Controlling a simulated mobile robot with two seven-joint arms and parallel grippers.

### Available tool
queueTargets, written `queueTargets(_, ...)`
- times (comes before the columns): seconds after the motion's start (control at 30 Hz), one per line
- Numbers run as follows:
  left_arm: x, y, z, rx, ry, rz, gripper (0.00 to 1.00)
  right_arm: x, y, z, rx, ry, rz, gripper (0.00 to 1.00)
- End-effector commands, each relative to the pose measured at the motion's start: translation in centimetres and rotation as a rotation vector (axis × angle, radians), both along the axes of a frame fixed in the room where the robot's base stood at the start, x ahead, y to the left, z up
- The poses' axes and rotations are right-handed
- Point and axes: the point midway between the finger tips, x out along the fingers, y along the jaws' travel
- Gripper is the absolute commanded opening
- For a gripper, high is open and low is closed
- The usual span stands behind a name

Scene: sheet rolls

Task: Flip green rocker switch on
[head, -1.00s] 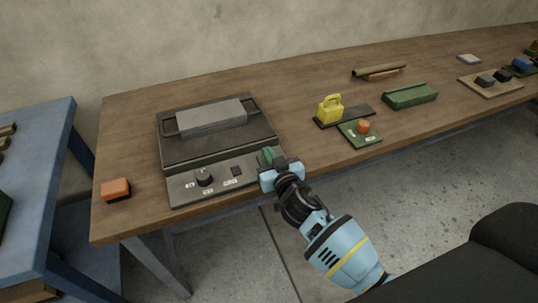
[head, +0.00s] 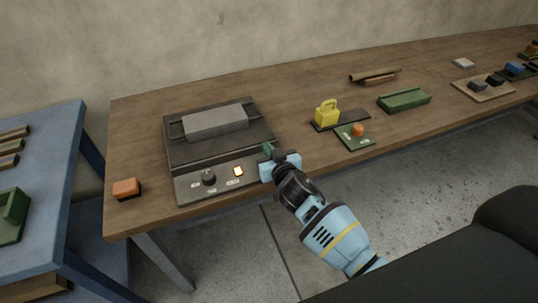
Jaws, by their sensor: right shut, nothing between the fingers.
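The green rocker switch (head: 267,148) sits at the right end of the grey machine's control panel (head: 187,188) in the head view. Most of it is hidden behind my right gripper (head: 275,157). My right gripper is shut and empty, its tip at the switch; I cannot tell whether they touch. A small square lamp (head: 238,171) on the panel glows orange-white. A black knob (head: 208,177) is left of it. My left gripper is not in view.
A dark lidded plate with a grey bar handle (head: 215,122) lies behind the panel. An orange block (head: 126,188) is to the left. A yellow padlock-shaped piece (head: 326,113) and a green plate with an orange button (head: 358,130) are to the right.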

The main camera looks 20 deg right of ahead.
Motion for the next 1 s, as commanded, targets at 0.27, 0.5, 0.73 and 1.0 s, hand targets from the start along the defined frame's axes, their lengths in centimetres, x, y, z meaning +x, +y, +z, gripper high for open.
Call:
queueTargets(0.27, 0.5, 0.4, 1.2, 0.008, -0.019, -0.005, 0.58, -3.9, -0.3, 2.7, -0.001, -0.004, 0.0, 0.0)
queueTargets(0.5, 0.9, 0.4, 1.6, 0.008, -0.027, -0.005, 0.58, -7.3, -0.3, 4.0, -0.001, -0.004, 0.001, 0.0)
queueTargets(0.73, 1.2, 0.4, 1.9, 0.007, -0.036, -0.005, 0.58, -8.9, -0.4, 4.6, -0.001, -0.002, 0.0, 0.0)
queueTargets(1.0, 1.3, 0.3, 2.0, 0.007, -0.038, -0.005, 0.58, -9.1, -0.4, 4.7, -0.001, -0.003, 0.0, 0.0)
